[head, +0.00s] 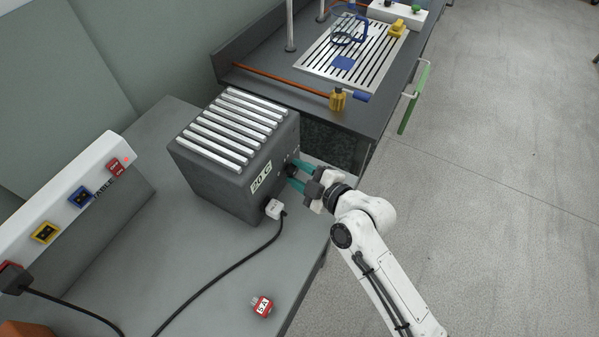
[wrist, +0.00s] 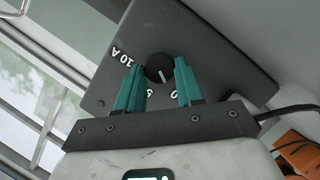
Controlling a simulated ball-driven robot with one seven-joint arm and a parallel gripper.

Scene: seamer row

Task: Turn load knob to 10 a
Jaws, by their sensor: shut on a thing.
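The load knob (wrist: 158,68) is a small dark round knob with a white pointer line, on the face of the dark load box (head: 235,165). In the wrist view the pointer slants down and slightly right, away from the "10 A" mark (wrist: 122,56). A "5" and a "0" show partly behind my fingers. My gripper (wrist: 158,66) has its teal fingers on both sides of the knob and is shut on it. In the head view my gripper (head: 300,176) reaches the box's right face, and its fingers partly cover the knob.
A white plug (head: 274,208) with a black cable is in the box's front. A panel (head: 70,205) with coloured sockets stands at left. A dark bench with a slotted plate (head: 345,60) is behind.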

